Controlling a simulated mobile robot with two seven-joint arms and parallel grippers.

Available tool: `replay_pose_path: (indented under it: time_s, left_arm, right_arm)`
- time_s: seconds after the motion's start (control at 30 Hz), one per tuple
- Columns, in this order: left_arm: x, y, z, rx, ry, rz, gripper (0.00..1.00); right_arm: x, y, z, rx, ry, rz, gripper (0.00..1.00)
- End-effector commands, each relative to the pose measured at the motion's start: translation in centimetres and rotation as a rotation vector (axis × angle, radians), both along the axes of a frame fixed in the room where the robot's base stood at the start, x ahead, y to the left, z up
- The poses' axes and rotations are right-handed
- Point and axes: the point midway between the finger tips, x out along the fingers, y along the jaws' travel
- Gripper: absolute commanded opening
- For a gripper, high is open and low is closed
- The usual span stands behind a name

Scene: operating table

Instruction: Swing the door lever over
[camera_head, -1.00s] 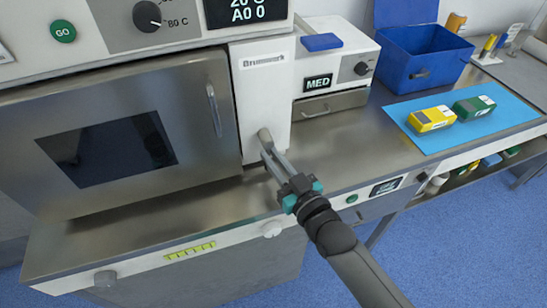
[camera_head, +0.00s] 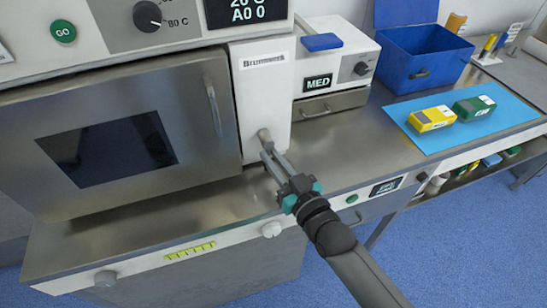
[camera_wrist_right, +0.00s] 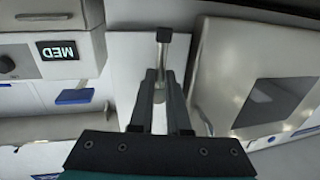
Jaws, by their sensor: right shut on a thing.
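The door lever (camera_head: 265,136) is a short grey stub on the white panel just right of the steel oven door (camera_head: 195,135). In the right wrist view the lever (camera_wrist_right: 164,36) is a grey bar with a dark end, its lower part between my fingers. My right gripper (camera_head: 270,152) is shut on the lever, its fingers reaching up and left to it. It also shows in the right wrist view (camera_wrist_right: 161,80). The door has a dark window and a vertical handle (camera_head: 213,110), and looks closed. My left gripper is in neither view.
Right of the panel stands a white unit (camera_head: 337,60) marked MED with a blue item on top. A blue bin (camera_head: 425,60) and a blue mat (camera_head: 480,138) with yellow and green boxes lie further right. The steel counter in front is mostly clear.

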Motion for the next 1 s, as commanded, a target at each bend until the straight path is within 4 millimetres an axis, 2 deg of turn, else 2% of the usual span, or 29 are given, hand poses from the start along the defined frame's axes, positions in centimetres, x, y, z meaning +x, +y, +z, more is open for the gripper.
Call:
replay_pose_path:
  time_s: [0.27,1.0]
  left_arm:
    - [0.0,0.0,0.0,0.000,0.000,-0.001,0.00]
    - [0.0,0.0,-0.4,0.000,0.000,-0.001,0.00]
  right_arm:
    - [-0.1,0.5,-0.1,0.155,0.051,0.000,0.00]
    - [-0.7,2.3,0.7,0.818,0.265,0.000,0.00]
